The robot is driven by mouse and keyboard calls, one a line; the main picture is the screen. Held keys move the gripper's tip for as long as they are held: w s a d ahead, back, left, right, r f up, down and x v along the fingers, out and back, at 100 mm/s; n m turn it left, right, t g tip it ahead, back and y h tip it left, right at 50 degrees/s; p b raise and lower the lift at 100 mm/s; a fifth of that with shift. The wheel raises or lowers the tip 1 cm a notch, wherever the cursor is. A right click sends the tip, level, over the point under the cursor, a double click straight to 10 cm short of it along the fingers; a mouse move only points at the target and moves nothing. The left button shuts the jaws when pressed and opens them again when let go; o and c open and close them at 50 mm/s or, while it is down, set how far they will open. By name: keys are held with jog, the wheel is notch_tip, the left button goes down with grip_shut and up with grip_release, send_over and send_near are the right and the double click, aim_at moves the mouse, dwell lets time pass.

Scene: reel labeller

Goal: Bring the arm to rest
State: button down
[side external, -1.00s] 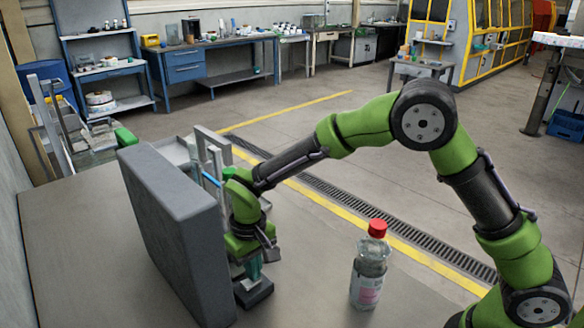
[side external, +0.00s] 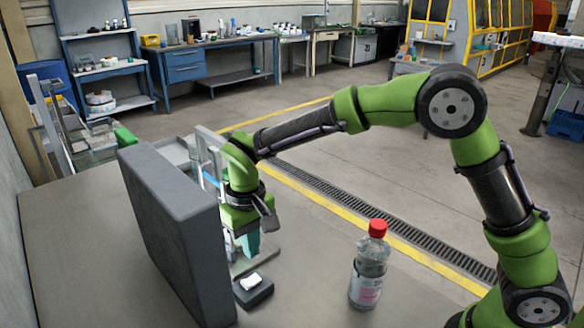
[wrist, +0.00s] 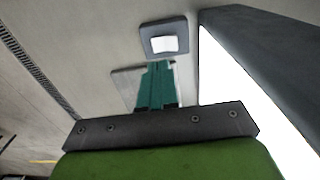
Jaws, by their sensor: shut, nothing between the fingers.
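My gripper (side external: 249,243) hangs pointing down above the table, beside the grey upright panel. Its teal fingers are shut with nothing between them, and they also show in the wrist view (wrist: 156,85). A small dark block (side external: 254,291) with a white piece (side external: 251,282) on top sits on the table below and in front of the fingers. In the wrist view the dark block (wrist: 146,32) and white piece (wrist: 163,44) lie past the fingertips, apart from them.
The tall grey panel (side external: 170,235) stands close on the left of my gripper. A clear bottle with a red cap (side external: 368,275) stands to the right. A metal frame (side external: 210,160) is behind the gripper. The table's front left (side external: 80,260) is clear.

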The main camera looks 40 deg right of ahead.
jog(key=s+d+r+m+t, duration=0.1)
jog(key=s+d+r+t, duration=0.1)
jog(key=s+d+r, duration=0.2)
jog(key=s+d+r+m+t+y, duration=0.1)
jog(key=s+d+r+t, duration=0.1)
jog(key=s+d+r, duration=0.3)
jog(key=s+d+r+m+t+y, duration=0.1)
jog(key=s+d+r, duration=0.3)
jog(key=s, duration=0.5)
jog(key=shift+s+d+r+m+t, duration=0.15)
jog(key=shift+d+m+t, duration=0.1)
jog(key=shift+d+t, duration=0.3)
jog(key=shift+w+d+r+m+t, duration=0.1)
jog(key=shift+d+m+t, duration=0.2)
jog(key=shift+d, duration=0.35)
jog(key=shift+s+d+f+t, duration=0.15)
jog(key=shift+s+t, duration=0.1)
jog(key=shift+s, duration=0.15)
